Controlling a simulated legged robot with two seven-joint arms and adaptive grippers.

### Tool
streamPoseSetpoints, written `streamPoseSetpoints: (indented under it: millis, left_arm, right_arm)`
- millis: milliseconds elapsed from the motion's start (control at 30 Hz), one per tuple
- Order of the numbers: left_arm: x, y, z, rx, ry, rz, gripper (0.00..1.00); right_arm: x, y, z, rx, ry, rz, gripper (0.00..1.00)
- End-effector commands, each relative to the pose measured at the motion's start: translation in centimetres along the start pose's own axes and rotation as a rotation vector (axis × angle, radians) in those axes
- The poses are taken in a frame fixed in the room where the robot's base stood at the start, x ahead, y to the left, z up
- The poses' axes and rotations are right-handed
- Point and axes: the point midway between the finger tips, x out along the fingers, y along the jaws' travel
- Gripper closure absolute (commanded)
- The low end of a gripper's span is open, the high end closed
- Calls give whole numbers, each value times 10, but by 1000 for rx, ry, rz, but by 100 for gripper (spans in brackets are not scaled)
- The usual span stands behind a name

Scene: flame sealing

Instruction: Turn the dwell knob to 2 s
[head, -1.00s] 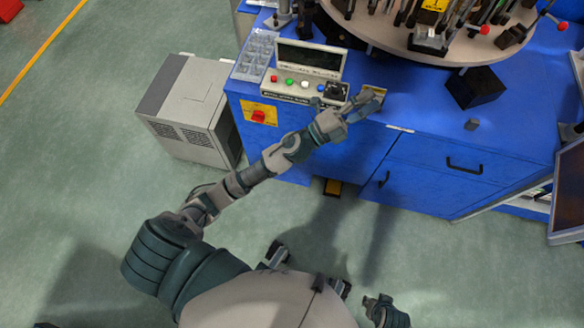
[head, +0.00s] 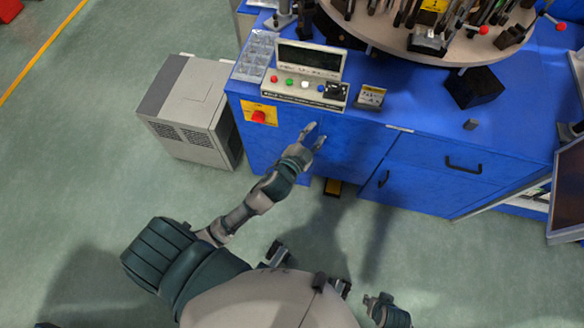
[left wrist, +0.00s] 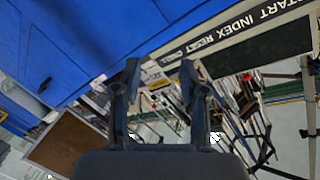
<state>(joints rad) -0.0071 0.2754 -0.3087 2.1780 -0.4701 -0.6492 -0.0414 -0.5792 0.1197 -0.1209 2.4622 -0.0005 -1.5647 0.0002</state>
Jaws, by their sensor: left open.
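The dwell control appears to be the black knob (head: 335,90) at the right end of the control panel (head: 303,90) in the head view. Its pointer setting is too small to read. My left gripper (head: 315,133) is open and empty, in front of the blue cabinet, below and apart from the knob in the picture. In the left wrist view its two fingers (left wrist: 160,75) are spread with nothing between them. Part of the panel's label strip (left wrist: 240,38) shows there, reading START INDEX RESET; the knob is not seen in that view.
The panel has a dark display (head: 310,58) and several coloured buttons. A small labelled box (head: 371,96) stands right of it. A red button on a yellow plate (head: 260,115) is on the cabinet front (head: 350,145). A round turntable (head: 440,50) overhangs the back.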

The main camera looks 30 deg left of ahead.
Motion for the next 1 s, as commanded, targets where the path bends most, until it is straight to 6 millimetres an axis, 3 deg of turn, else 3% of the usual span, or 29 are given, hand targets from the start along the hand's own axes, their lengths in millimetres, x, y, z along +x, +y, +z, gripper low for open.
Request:
streamPoseSetpoints:
  millis: [500, 700, 1000]
  left_arm:
    - [-51, 46, 88, -173, -348, 140, 57]
    - [-66, 59, 106, -209, -426, 175, 57]
    - [-71, 63, 112, -220, -454, 187, 57]
  right_arm:
    - [-6, 0, -3, 0, 6, 1, 60]
    - [-8, 0, -4, 0, 8, 1, 60]
    - [-8, 0, -4, 0, 8, 1, 60]
